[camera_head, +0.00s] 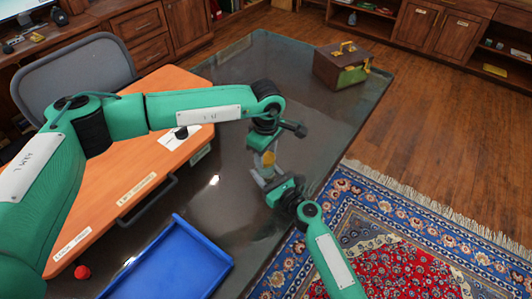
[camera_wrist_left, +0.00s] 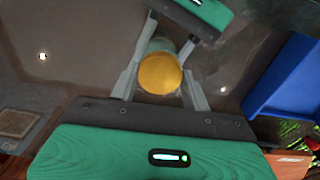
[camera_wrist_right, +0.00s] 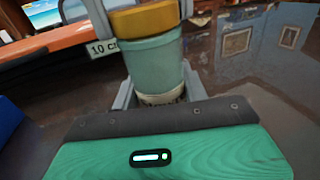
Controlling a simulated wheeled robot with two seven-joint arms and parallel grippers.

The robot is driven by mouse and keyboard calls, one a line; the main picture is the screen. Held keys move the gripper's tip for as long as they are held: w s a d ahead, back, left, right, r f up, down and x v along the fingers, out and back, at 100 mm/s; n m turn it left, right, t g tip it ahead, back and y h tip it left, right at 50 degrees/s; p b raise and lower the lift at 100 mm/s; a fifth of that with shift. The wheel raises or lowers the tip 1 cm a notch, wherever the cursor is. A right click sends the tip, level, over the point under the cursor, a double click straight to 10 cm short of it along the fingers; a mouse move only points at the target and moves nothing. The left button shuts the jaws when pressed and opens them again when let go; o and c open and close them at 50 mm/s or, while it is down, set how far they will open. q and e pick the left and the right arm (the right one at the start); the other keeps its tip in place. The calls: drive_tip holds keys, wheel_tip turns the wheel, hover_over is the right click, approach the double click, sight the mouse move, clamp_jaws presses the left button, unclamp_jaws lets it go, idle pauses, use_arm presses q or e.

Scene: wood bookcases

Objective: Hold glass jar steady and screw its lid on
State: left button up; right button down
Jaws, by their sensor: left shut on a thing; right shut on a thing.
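The pale green glass jar (camera_wrist_right: 155,65) stands upright on the dark shiny tabletop in the right wrist view, with a label low on its side. The yellow lid (camera_wrist_right: 146,19) sits on the jar's mouth; how tightly it is screwed I cannot tell. The lid also shows from above in the left wrist view (camera_wrist_left: 160,73). My left gripper (camera_head: 267,150) comes from above, its fingers shut on the lid's sides. My right gripper (camera_head: 264,178) comes from the near side, its fingers shut around the jar's lower body. The jar is partly hidden by both grippers in the head view.
A blue tray (camera_head: 178,262) lies at the front of the dark table (camera_head: 225,215). An orange board (camera_head: 125,185) lies left, with a red ball (camera_head: 82,272) near its front. A toolbox (camera_head: 341,68) stands at the far right corner. A patterned rug (camera_head: 400,235) lies on the floor at right.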

use_arm(q)
drive_tip(key=m, duration=1.5)
drive_tip(key=shift+m, duration=0.3)
drive_tip(key=m, duration=0.5)
drive_tip(key=o, duration=1)
drive_tip(key=shift+c, duration=0.2)
